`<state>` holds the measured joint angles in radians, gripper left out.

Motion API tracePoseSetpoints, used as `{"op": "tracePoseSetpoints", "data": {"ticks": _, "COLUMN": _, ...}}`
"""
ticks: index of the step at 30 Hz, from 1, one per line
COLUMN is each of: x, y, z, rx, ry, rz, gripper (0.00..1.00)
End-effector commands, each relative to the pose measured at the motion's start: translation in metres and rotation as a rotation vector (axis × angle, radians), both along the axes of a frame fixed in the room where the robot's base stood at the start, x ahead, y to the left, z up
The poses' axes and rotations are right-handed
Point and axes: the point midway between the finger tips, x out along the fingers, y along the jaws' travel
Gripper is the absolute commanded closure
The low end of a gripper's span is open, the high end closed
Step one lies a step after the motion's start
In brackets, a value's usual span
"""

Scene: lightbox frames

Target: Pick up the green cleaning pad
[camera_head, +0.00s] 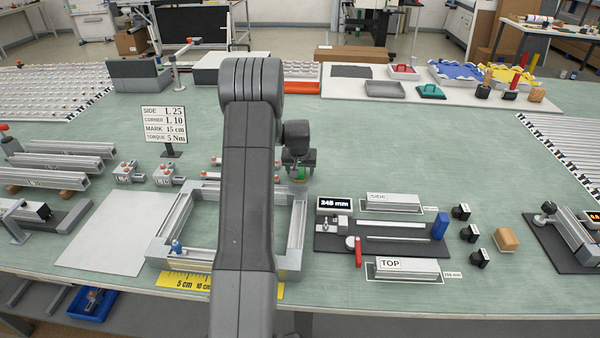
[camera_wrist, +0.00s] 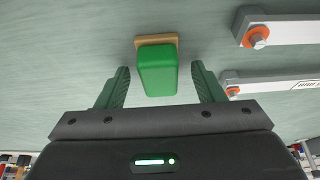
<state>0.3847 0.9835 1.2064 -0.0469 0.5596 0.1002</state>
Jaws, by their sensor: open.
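The green cleaning pad (camera_wrist: 157,72), a green block with a tan layer along its far side, is in the middle of the wrist view. In the head view only a bit of green (camera_head: 298,175) shows under my gripper (camera_head: 299,164); the rest is hidden. In the wrist view my gripper (camera_wrist: 160,80) is open, with one dark green finger on each side of the pad. Gaps show between the pad and both fingers. I cannot tell how far above the table the fingertips are.
Grey bars with orange ends (camera_wrist: 285,30) lie right of the pad in the wrist view. A metal frame (camera_head: 296,235) lies in front, and a fixture with a blue block (camera_head: 439,226) stands to the right. A green lid-like item (camera_head: 430,92) sits on the white board behind.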

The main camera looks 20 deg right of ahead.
Motion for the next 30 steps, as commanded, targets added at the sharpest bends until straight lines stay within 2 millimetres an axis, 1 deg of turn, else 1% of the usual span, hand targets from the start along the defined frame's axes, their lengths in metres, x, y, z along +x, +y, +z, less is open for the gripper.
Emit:
{"op": "tracePoseSetpoints", "data": {"ticks": 5, "x": 0.000, "y": 0.000, "z": 0.000, "rx": 0.000, "ry": 0.000, "rz": 0.000, "gripper": 0.38}}
{"op": "tracePoseSetpoints", "data": {"ticks": 6, "x": 0.000, "y": 0.000, "z": 0.000, "rx": 0.000, "ry": 0.000, "rz": 0.000, "gripper": 0.46}}
{"op": "tracePoseSetpoints", "data": {"ticks": 8, "x": 0.000, "y": 0.000, "z": 0.000, "rx": 0.000, "ry": 0.000, "rz": 0.000, "gripper": 0.58}}
{"op": "tracePoseSetpoints", "data": {"ticks": 12, "x": 0.000, "y": 0.000, "z": 0.000, "rx": 0.000, "ry": 0.000, "rz": 0.000, "gripper": 0.85}}
{"op": "tracePoseSetpoints", "data": {"ticks": 13, "x": 0.000, "y": 0.000, "z": 0.000, "rx": 0.000, "ry": 0.000, "rz": 0.000, "gripper": 0.88}}
{"op": "tracePoseSetpoints", "data": {"ticks": 20, "x": 0.000, "y": 0.000, "z": 0.001, "rx": 0.000, "ry": 0.000, "rz": 0.000, "gripper": 0.88}}
{"op": "tracePoseSetpoints", "data": {"ticks": 23, "x": 0.000, "y": 0.000, "z": 0.008, "rx": 0.000, "ry": -0.001, "rz": 0.000, "gripper": 0.88}}
{"op": "tracePoseSetpoints", "data": {"ticks": 26, "x": 0.001, "y": 0.000, "z": 0.023, "rx": -0.002, "ry": -0.004, "rz": 0.000, "gripper": 0.88}}
{"op": "tracePoseSetpoints", "data": {"ticks": 30, "x": 0.000, "y": 0.000, "z": 0.052, "rx": -0.003, "ry": -0.004, "rz": 0.001, "gripper": 0.88}}
